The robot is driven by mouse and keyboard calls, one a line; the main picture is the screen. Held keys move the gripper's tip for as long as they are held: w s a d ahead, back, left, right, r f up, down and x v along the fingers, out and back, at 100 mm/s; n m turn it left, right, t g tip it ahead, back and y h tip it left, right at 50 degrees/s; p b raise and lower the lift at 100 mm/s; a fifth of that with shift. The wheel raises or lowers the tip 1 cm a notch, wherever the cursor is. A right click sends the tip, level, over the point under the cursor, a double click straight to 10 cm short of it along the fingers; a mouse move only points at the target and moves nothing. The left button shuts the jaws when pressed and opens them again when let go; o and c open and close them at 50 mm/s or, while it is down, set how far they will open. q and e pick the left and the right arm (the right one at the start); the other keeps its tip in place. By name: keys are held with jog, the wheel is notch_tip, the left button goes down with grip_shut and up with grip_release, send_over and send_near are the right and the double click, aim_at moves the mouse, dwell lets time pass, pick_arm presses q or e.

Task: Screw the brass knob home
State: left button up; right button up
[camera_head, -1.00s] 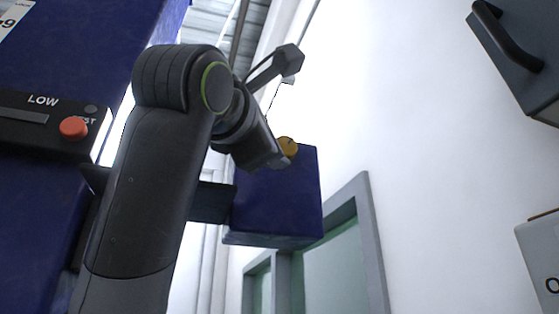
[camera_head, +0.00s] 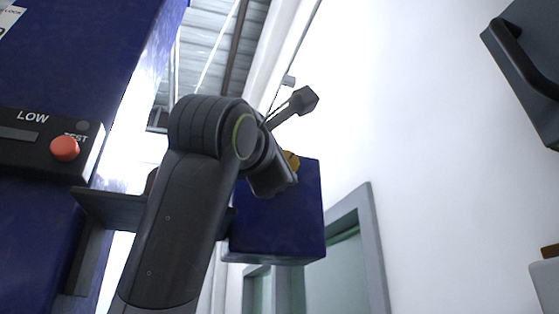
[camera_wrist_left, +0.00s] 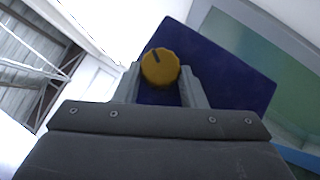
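The round brass knob (camera_wrist_left: 160,67) is yellow with a dark index mark near its top edge. It sits on a face of the blue box (camera_wrist_left: 235,85). My left gripper (camera_wrist_left: 160,82) has one finger on each side of the knob, and I see no gap between fingers and knob. In the head view only part of the knob (camera_head: 291,159) shows, behind my left gripper (camera_head: 283,180); the blue box (camera_head: 275,220) is there too. How deep the knob sits is hidden. My right gripper is in neither view.
A large blue cabinet with a black panel and red test button (camera_head: 65,149) stands at the left. A dark box with a handle (camera_head: 525,65) is at the upper right. White wall (camera_head: 420,130) fills the space right of the blue box.

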pick_arm(q)
jog(key=c, duration=0.4)
jog(key=shift+a+r+m+g, duration=0.1)
jog(key=shift+r+m+g, duration=0.15)
jog(key=shift+m+g, duration=1.1)
jog(key=shift+r+m+g, duration=0.25)
jog(key=shift+m+g, duration=0.7)
jog(key=shift+m, duration=0.7)
jog(key=o, duration=1)
